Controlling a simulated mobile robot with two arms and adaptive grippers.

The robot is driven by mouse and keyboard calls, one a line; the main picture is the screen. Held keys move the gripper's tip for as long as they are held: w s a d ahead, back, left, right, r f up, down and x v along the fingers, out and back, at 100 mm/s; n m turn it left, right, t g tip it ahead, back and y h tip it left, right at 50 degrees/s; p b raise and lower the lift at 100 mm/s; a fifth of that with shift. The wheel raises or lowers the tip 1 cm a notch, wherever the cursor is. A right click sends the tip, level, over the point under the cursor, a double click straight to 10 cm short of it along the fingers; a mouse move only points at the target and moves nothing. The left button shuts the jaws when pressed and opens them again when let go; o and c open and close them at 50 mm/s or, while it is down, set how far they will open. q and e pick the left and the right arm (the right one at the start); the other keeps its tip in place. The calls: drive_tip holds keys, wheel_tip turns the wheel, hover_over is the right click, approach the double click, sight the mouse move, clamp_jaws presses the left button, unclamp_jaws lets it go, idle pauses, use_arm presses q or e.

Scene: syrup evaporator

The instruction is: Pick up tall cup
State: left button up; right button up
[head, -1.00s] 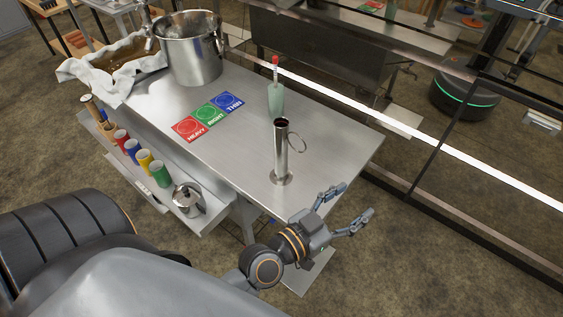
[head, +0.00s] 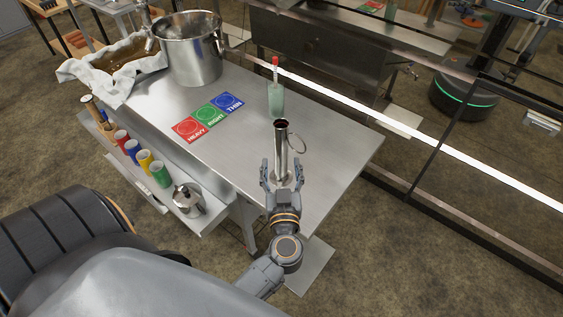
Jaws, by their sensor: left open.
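The tall cup (head: 282,145) is a slim metal cylinder with a dark opening and a ring handle on its right side. It stands upright near the front right part of the steel table (head: 330,140). My left gripper (head: 282,168) is open, with one finger on each side of the cup's lower part. The gripper's palm hides the cup's base. I cannot tell whether the fingers touch the cup. My right gripper is not in view.
A pale green cylinder with a red-topped stick (head: 276,98) stands behind the cup. Red, green and blue cards (head: 208,117) lie to the left. A large steel pot (head: 190,55) stands at the back left. A lower shelf holds coloured cups (head: 145,160) and a small metal pot (head: 187,199).

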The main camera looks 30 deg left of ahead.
sight(281, 153)
use_arm(q)
drive_tip(key=x, duration=0.5)
drive_tip(key=f+x, duration=0.1)
drive_tip(key=x, duration=0.1)
drive_tip(key=shift+w, duration=0.35)
drive_tip(key=shift+c, duration=0.2)
drive_tip(key=shift+r, duration=0.1)
clamp_jaws()
